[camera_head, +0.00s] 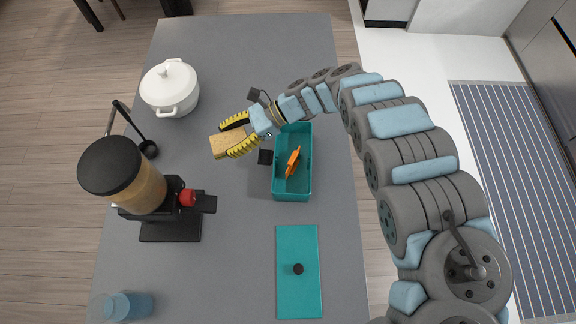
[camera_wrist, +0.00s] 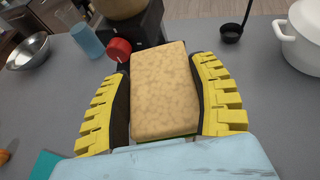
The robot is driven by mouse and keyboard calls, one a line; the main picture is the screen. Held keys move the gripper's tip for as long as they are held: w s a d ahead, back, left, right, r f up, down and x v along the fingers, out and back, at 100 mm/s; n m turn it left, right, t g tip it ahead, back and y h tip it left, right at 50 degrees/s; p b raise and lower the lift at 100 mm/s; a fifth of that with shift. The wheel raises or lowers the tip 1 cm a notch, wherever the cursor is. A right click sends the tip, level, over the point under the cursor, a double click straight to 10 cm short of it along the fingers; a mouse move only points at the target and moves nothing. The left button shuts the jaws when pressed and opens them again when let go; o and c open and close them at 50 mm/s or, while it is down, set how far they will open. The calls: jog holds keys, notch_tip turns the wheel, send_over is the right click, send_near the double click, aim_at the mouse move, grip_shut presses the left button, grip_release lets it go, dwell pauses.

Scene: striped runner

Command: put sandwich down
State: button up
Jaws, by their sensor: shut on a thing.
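The sandwich (camera_head: 228,142) is a tan, bread-like block with a mottled top. It also shows large in the wrist view (camera_wrist: 164,92), lying between the yellow fingers. My gripper (camera_head: 236,135) is shut on it, with one yellow and black finger on each side. In the wrist view my gripper (camera_wrist: 165,95) has a finger along the left and right sides of the sandwich. The sandwich is over the grey table (camera_head: 245,60); I cannot tell whether it touches the surface. Its underside is mostly hidden.
A teal box (camera_head: 292,198) holding an orange item (camera_head: 292,162) stands right of the sandwich. Its teal lid (camera_head: 298,245) lies in front. A dispenser (camera_head: 135,185), ladle (camera_head: 148,149) and white pot (camera_head: 170,88) stand left. The back middle of the table is clear.

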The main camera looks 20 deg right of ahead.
jog(key=s+d+f+m+t+h+b, duration=0.15)
jog(key=s+d, duration=0.25)
jog(key=d, duration=0.4)
jog(key=s+d+f+m+t+y, duration=0.1)
jog(key=s+d+m+t, duration=0.15)
jog(key=s+d, duration=0.45)
jog(key=w+d+f+b, duration=0.2)
jog(key=w+f+b, duration=0.2)
jog(key=w, duration=0.3)
jog(key=w+d+f+b, duration=0.2)
jog(key=w+f+b, duration=0.2)
jog(key=w, duration=0.4)
jog(key=shift+w+d+f+n+b, duration=0.2)
jog(key=shift+f+n+b, duration=0.15)
jog(key=shift+b, duration=0.2)
jog(key=shift+w+d+f+b, duration=0.1)
jog(key=shift+f+b, duration=0.3)
jog(key=shift+f, duration=0.55)
jog(key=shift+w+d+f+b, duration=0.1)
jog(key=shift+f+b, duration=0.3)
jog(key=shift+f, duration=0.5)
jog(key=shift+a+h, duration=0.1)
jog(key=shift+h, duration=0.15)
jog(key=shift+f+b, duration=0.4)
jog(key=shift+f, duration=0.15)
